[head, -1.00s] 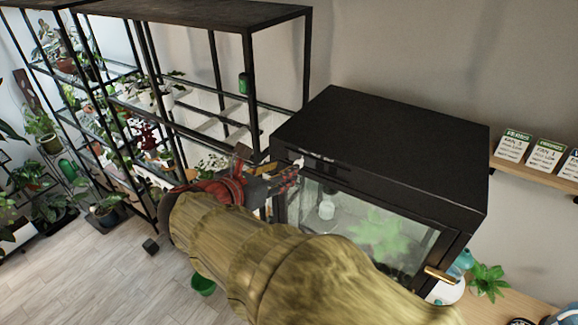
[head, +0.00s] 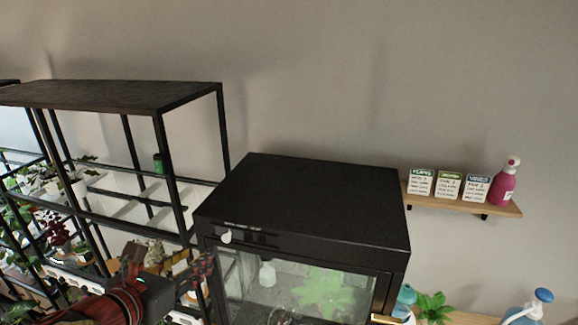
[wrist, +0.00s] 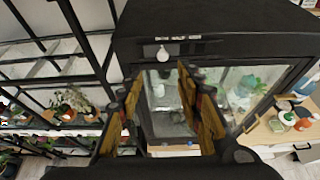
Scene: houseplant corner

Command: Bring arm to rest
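My gripper (wrist: 158,78) shows in the wrist view with its two yellow-padded fingers spread apart and nothing between them. It faces the front of a black glass-fronted cabinet (wrist: 225,25). In the head view my gripper (head: 182,272) is at the lower left, in front of the cabinet's left side (head: 310,205). Part of it and most of my arm are cut off by the bottom edge. I cannot tell how far the fingers are from the cabinet or the rack beside it.
A black metal rack (head: 120,97) with potted plants stands left of the cabinet. A wall shelf (head: 462,206) at right holds cards (head: 448,187) and a pink bottle (head: 503,181). A blue-topped bottle (head: 530,308) stands at the lower right.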

